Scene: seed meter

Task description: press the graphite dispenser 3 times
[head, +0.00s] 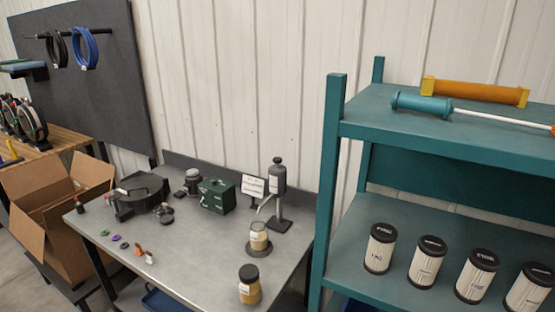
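The graphite dispenser (278,182) is a dark grey bottle with a black knob on top, mounted on a stand with a dark base plate. It stands at the back right of the metal workbench (196,262). Its thin spout points down to the left, toward a jar (259,237) with pale contents that sits on a round dark base (259,250). Neither of my grippers is in view.
A black-lidded jar (249,285) stands at the bench's front right. A green box (217,196), a white sign (253,187) and a black round device (138,194) are on the bench. A teal shelf (330,200) with several canisters rises close on the right. A cardboard box (55,210) is left.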

